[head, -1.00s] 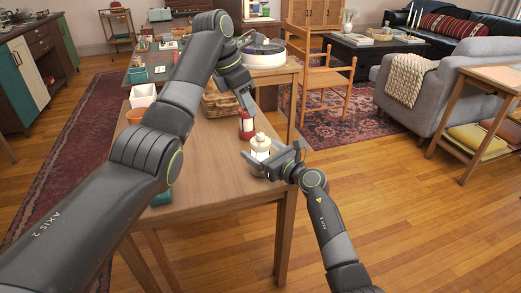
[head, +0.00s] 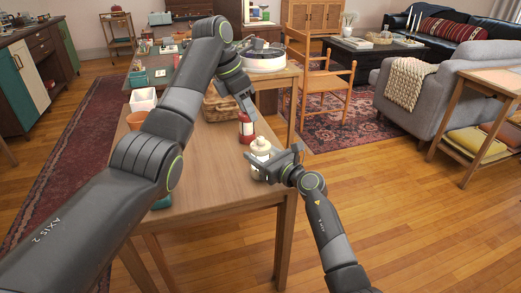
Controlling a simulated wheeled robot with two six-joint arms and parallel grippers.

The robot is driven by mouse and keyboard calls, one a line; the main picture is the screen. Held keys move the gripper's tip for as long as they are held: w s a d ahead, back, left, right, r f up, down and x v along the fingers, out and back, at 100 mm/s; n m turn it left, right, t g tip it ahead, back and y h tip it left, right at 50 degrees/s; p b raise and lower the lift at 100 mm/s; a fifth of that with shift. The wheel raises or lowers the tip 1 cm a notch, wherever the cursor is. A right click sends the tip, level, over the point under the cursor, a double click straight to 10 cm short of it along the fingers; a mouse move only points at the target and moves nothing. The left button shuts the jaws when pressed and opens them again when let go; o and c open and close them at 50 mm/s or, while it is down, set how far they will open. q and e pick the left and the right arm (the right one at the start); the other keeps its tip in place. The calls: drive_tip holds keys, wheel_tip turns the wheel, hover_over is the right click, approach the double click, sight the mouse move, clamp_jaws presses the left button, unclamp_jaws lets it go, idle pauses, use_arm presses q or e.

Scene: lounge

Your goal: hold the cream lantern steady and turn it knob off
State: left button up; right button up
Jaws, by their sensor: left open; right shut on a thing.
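The cream lantern (head: 261,147) stands upright near the right edge of the wooden table (head: 215,180). My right gripper (head: 265,165) is shut on its body from the right; the fingers cover part of the lantern's lower half. The knob cannot be made out. My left gripper (head: 246,107) is open and points down, above and just behind the lantern, near a red lantern (head: 246,130) that stands behind the cream one. I cannot tell whether the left fingers touch anything.
A woven basket (head: 217,106) sits behind the lanterns. A terracotta pot (head: 137,120) and a white container (head: 143,99) stand at the table's left. A wooden chair (head: 325,85) is beyond the table. The front of the tabletop is mostly clear.

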sight(261, 137)
use_arm(q)
drive_tip(key=f+t+h, duration=0.1)
drive_tip(key=f, duration=0.1)
drive_tip(key=w+f+t+h, duration=0.1)
drive_tip(key=f+h, duration=0.1)
drive_tip(key=f+m+t+h, duration=0.1)
drive_tip(key=f+t+h, duration=0.1)
drive_tip(key=shift+w+d+f, duration=0.2)
drive_tip(key=shift+d+f, duration=0.05)
drive_tip(key=shift+d, duration=0.1)
drive_tip(key=s+a+f+n+t+h, duration=0.4)
drive_tip(key=s+a+n+t, duration=0.1)
drive_tip(key=s+t, duration=0.25)
drive_tip(key=shift+g, duration=0.25)
drive_tip(key=x, duration=1.1)
drive_tip(key=shift+d+f, duration=0.15)
clamp_jaws()
